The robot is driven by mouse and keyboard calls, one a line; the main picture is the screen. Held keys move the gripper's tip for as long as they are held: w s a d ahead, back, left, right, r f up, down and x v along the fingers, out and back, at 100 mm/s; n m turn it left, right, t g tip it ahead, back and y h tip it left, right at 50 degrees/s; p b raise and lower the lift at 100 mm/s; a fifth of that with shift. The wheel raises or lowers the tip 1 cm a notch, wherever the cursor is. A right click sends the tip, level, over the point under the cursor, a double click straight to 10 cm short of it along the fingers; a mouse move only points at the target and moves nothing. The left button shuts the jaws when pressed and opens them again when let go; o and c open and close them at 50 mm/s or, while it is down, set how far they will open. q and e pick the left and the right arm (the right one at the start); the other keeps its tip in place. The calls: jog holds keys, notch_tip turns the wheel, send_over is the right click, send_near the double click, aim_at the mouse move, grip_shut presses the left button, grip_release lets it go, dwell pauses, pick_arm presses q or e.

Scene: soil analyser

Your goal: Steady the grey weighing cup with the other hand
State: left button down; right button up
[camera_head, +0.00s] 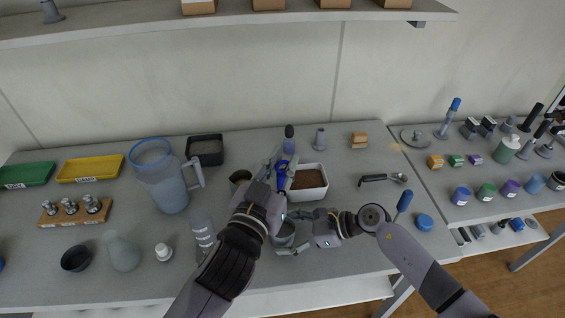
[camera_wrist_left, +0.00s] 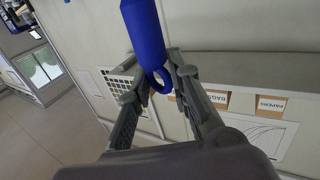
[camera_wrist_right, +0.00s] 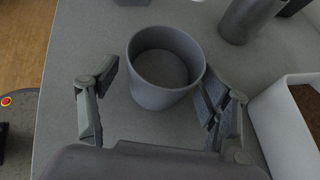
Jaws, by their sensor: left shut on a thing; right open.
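The grey weighing cup (camera_head: 284,238) stands upright on the bench near its front. In the right wrist view the cup (camera_wrist_right: 161,92) appears empty and sits between my spread fingers. My right gripper (camera_head: 296,232) is open around it; the right-hand finger is very close to the wall, and I cannot tell whether it touches. The other finger is clearly apart. My left gripper (camera_head: 281,166) is shut on a blue-handled tool (camera_wrist_left: 145,35), held above the bench beside the soil tray. The tool's lower end is hidden in the head view.
A white tray of brown soil (camera_head: 323,193) stands just behind the cup. A dark cup (camera_head: 238,177) and a grey bottle (camera_head: 202,230) stand to the left, with a big jug (camera_head: 170,192) beyond. A metal scoop (camera_head: 374,178) lies to the right. The bench front edge is close.

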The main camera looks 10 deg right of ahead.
jog(key=shift+a, duration=0.1)
jog(key=c, duration=1.2)
jog(key=shift+c, duration=0.8)
dwell(0.3)
jog(key=shift+s+f, duration=0.1)
jog(key=shift+f, duration=0.15)
dwell(0.7)
jog(key=o, duration=1.4)
jog(key=shift+c, duration=0.2)
jog(key=shift+r, duration=0.1)
